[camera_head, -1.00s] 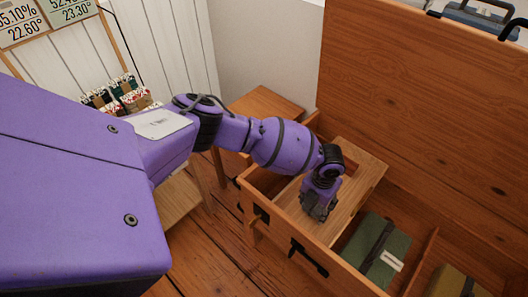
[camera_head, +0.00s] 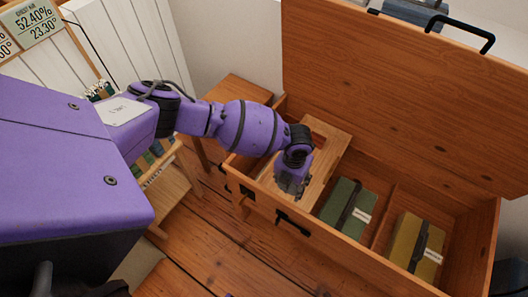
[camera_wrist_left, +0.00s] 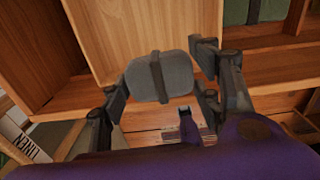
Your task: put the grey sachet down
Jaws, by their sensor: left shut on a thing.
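The grey sachet (camera_wrist_left: 162,78), a rounded pad with a dark band around its middle, shows in the wrist view between the fingers of my left gripper (camera_wrist_left: 165,88). The gripper is shut on it. In the head view my left gripper (camera_head: 292,183) points down at the front of a wooden tray (camera_head: 327,140) set in the left part of an open wooden chest (camera_head: 390,258). The sachet cannot be told apart from the dark fingers there. Whether it touches the tray is not clear.
A green bundle (camera_head: 338,201) and a mustard bundle (camera_head: 405,238), both banded and labelled, lie in compartments right of the tray. The raised lid (camera_head: 400,90) stands behind. A small wooden table (camera_head: 238,92) is left of the chest.

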